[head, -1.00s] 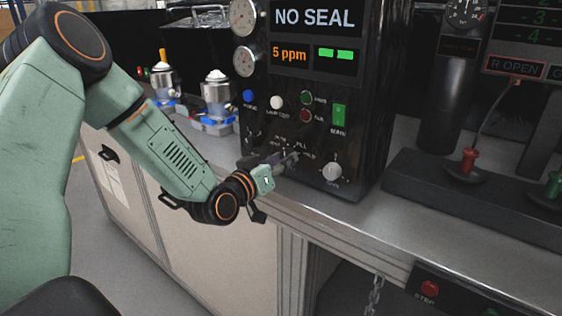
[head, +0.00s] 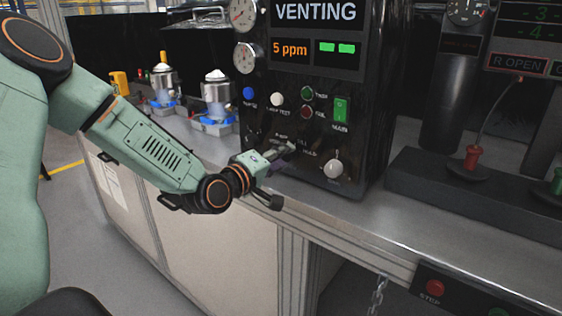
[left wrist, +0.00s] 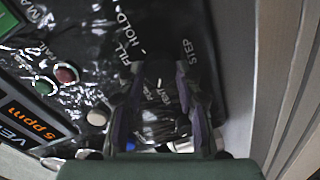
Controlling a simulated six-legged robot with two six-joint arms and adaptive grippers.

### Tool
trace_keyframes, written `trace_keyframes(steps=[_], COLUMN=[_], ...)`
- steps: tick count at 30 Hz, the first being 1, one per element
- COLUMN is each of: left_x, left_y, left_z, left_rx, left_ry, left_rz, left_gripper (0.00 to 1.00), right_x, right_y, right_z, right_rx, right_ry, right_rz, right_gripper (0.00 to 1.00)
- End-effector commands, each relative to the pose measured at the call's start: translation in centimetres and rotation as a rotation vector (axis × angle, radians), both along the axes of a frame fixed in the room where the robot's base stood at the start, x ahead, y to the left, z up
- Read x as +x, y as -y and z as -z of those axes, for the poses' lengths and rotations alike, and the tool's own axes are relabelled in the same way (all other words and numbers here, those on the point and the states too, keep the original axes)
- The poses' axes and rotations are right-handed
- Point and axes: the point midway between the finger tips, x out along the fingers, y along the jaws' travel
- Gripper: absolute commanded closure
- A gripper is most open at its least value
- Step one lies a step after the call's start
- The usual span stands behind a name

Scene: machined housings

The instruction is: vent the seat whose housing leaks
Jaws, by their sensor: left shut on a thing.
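The black test unit (head: 375,110) stands on the bench. Its display (head: 316,14) reads VENTING, with 5 ppm in orange and two green bars below. My left gripper (head: 280,157) is at the lower front of the unit, shut on the dark selector knob. In the left wrist view, the knob (left wrist: 160,126) shows between the two fingers, near the words FILL, HOLD and VENT. Two silver housings, one farther left (head: 163,82) and one nearer the unit (head: 217,94), stand on blue-edged seats. Which one leaks cannot be told. My right gripper is out of view.
A white knob (head: 333,168) is close right of my left gripper. Blue (head: 249,93) and white (head: 277,99) buttons and a green main switch (head: 341,111) sit above. A dark console with a red-based lever (head: 471,158) is at right.

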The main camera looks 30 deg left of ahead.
Motion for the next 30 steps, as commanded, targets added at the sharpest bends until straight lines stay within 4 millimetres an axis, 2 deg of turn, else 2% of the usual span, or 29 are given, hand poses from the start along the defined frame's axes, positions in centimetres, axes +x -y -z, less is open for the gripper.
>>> trace_keyframes(steps=[12,27,28,30], left_x=[0.1,0.1,0.1,0.1], left_y=[-0.12,-0.13,-0.13,-0.13], left_z=[-0.24,-0.3,-0.3,-0.27], left_rx=[-0.145,-0.158,-0.158,-0.158], left_ry=[-0.005,-0.005,-0.005,-0.005], left_rz=[-0.001,-0.002,-0.002,-0.002], left_gripper=[0.98,0.98,0.64,0.58], right_x=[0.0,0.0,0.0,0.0], right_y=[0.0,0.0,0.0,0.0], right_z=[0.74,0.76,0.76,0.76], right_rx=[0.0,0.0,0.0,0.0], right_ry=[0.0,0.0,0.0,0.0], right_rz=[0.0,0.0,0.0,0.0], right_gripper=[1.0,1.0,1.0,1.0])
